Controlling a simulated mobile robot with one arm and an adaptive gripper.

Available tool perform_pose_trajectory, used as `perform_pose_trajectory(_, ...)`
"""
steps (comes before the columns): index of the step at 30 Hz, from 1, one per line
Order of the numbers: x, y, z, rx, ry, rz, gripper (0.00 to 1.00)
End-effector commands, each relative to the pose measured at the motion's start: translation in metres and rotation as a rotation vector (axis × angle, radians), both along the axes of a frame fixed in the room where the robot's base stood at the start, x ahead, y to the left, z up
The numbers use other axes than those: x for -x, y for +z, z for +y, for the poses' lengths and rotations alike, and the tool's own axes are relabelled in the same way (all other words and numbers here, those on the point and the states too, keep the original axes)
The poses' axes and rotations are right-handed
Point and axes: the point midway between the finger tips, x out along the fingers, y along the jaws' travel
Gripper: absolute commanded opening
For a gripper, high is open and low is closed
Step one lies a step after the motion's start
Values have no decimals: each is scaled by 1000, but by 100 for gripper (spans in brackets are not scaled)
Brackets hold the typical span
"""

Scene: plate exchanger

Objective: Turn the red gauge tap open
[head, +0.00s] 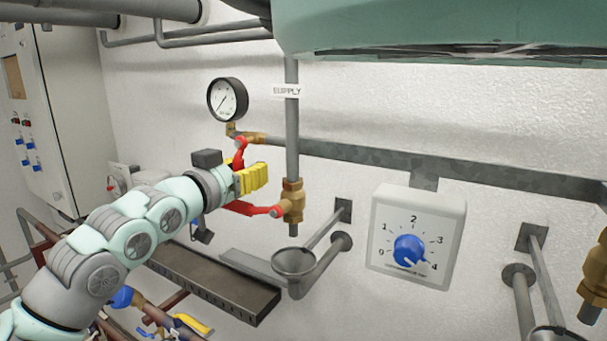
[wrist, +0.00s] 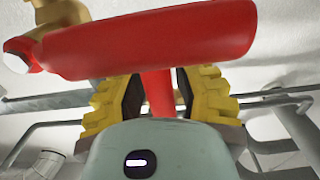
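The red gauge tap lever (head: 240,151) hangs from a brass fitting (head: 252,138) below the round pressure gauge (head: 228,99). My gripper (head: 262,177), with ribbed yellow fingers, is right beside and just below this lever. In the wrist view a wide red lever (wrist: 150,42), apparently the gauge tap's, crosses close in front of the fingers. My gripper (wrist: 158,98) is open there, its fingers apart. A narrow red bar shows in the gap; I cannot tell whether it lies between the fingers or beyond them, and no grip is seen.
A second red lever (head: 250,208) on a brass valve (head: 293,203) sits just under my gripper. The vertical supply pipe (head: 292,120) stands close to the right. A funnel drain (head: 293,262) and a dark metal channel (head: 215,280) lie below.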

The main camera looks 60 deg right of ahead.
Motion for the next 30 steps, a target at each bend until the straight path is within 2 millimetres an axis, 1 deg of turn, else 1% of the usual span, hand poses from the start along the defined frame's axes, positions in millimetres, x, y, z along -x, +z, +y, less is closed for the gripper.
perform_pose_trajectory(1,0,0,0,0,0,0,23)
perform_pose_trajectory(6,0,0,0,0,1,0,5)
perform_pose_trajectory(8,0,0,0,0,1,0,0)
perform_pose_trajectory(24,-1,0,1,2,2,-1,0)
perform_pose_trajectory(30,-8,-1,-2,14,15,-14,0)
